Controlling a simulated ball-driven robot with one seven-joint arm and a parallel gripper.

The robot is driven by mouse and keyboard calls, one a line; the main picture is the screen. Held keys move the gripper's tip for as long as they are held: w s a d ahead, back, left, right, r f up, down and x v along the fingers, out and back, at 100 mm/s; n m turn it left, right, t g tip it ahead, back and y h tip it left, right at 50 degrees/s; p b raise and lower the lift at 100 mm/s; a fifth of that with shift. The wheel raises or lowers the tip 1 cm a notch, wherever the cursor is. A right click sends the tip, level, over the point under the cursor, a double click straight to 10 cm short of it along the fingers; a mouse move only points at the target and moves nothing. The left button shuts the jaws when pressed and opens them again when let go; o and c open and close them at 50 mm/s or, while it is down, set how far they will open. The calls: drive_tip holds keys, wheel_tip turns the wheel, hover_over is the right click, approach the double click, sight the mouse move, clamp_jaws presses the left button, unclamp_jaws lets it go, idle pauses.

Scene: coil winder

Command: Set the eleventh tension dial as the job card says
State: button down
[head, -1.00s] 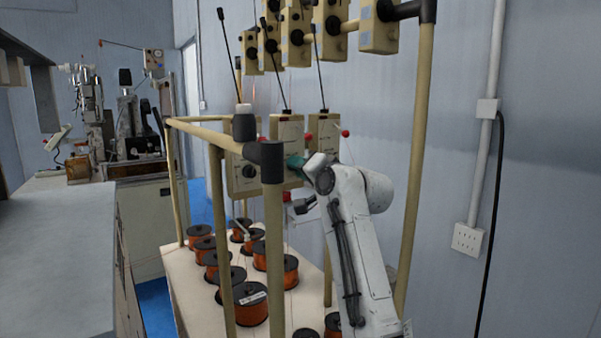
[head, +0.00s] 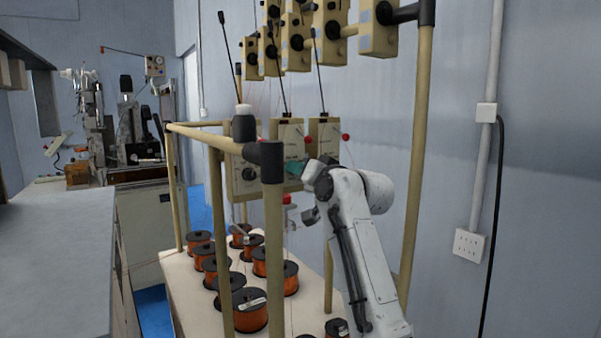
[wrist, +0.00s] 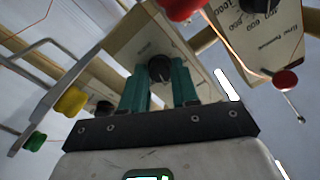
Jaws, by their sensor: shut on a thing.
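My gripper (head: 294,168) is at the front of a cream tension box (head: 288,134) in the middle of the lower row. In the wrist view, the teal fingers of my gripper (wrist: 159,80) are shut on a black tension dial (wrist: 160,67), one finger on each side. The dial sits on the face of a cream box (wrist: 158,36), seen from below. In the head view my gripper and wrist hide this dial. The dial's pointer and scale cannot be read, and no number shows which dial it is. I cannot make out a job card.
Cream tube posts (head: 273,250) of the rack stand in front of and beside my arm. More tension boxes (head: 378,30) hang above. Copper wire spools (head: 241,310) stand on the cream shelf below. Thin wires, a red knob (wrist: 285,80) and a yellow knob (wrist: 71,101) are close to my gripper.

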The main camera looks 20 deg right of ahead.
drive_tip(key=c, duration=0.8)
unclamp_jaws()
drive_tip(key=shift+c, duration=0.2)
drive_tip(key=b+v, duration=0.2)
drive_tip(key=v, duration=0.8)
drive_tip(key=shift+s+d, duration=0.15)
drive_tip(key=shift+s, duration=0.2)
